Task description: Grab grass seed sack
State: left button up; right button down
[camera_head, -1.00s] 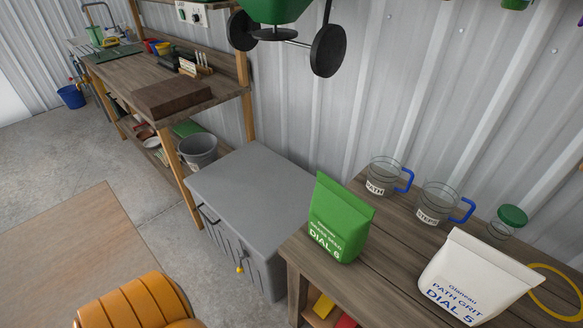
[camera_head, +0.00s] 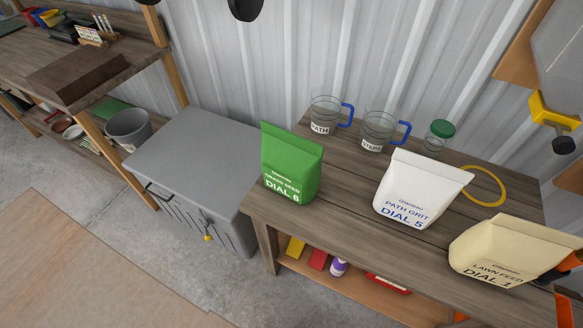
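The grass seed sack (camera_head: 291,165) is green, with white print that reads "GRASS SEED DIAL 6". It stands upright at the left end of the wooden table (camera_head: 340,218). Nothing touches it. Neither of my grippers shows clearly in the head view. An orange and dark part at the right edge, by the lawn feed sack, is cut off and I cannot tell what it is.
A white path grit sack (camera_head: 415,192) and a cream lawn feed sack (camera_head: 505,252) stand to the right. Two labelled jugs (camera_head: 325,115) (camera_head: 378,131) and a green-lidded jar (camera_head: 438,137) stand behind. Floor in front is clear.

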aim_at(290, 163)
jog(key=i+j+z, duration=0.1)
jog(key=j+z, duration=0.3)
jog(key=j, duration=0.2)
jog(key=j+z, duration=0.4)
jog(key=j, duration=0.2)
